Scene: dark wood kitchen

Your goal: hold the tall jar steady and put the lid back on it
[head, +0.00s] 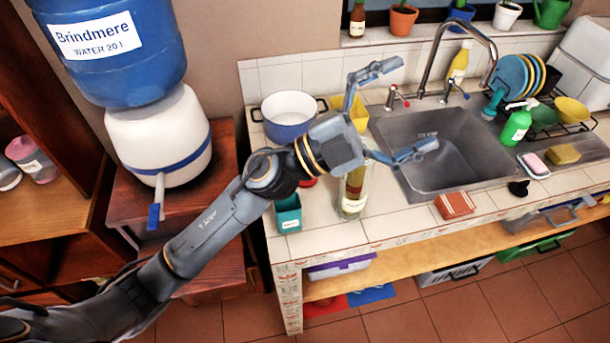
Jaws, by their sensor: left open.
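A tall clear glass container (353,192) with yellowish contents, apparently the tall jar, stands upright on the tiled counter left of the sink. Its top is hidden behind my left gripper, so I cannot tell whether a lid is on it. My left gripper (395,111) is wide open and empty, in front of and above the jar in the picture. One finger points up and right, the other reaches right over the sink's left edge. A small red thing (308,182) shows partly behind my arm; I cannot tell whether it is the lid. My right gripper is out of view.
A pot (290,114) stands behind my arm and a teal box (288,213) near the counter's front left. The sink (448,150) is right of the jar, with a brick-red sponge or cloth (455,205) before it. A water dispenser (160,138) stands left.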

